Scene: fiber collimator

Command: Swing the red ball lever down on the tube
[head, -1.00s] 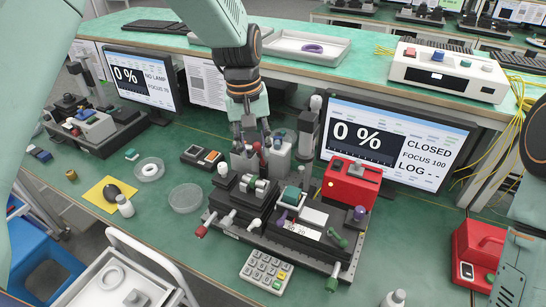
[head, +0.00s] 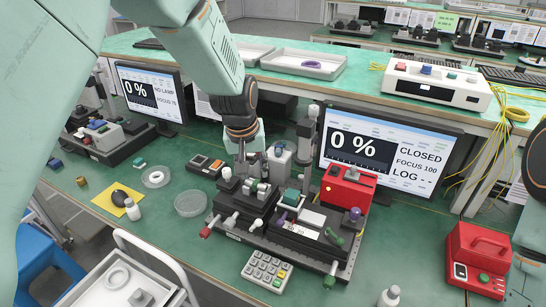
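The black collimator rig (head: 262,238) stands on the green bench, with silver-grey cylindrical parts (head: 262,187) on its left block; I cannot tell which of them is the tube. My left gripper (head: 242,172) points down just behind this left block, by its upper edge. Its fingers are small and seen nearly edge-on, so their opening is unclear. The red ball lever cannot be made out now; the gripper or the block may hide it. A red-tipped knob (head: 206,232) sticks out at the rig's front left. My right gripper is not in view.
A red box (head: 347,188) and a dark post (head: 305,138) stand close behind the rig. A monitor (head: 385,150) reads 0 % and CLOSED. A clear dish (head: 190,203) and a keypad (head: 267,271) lie nearby.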

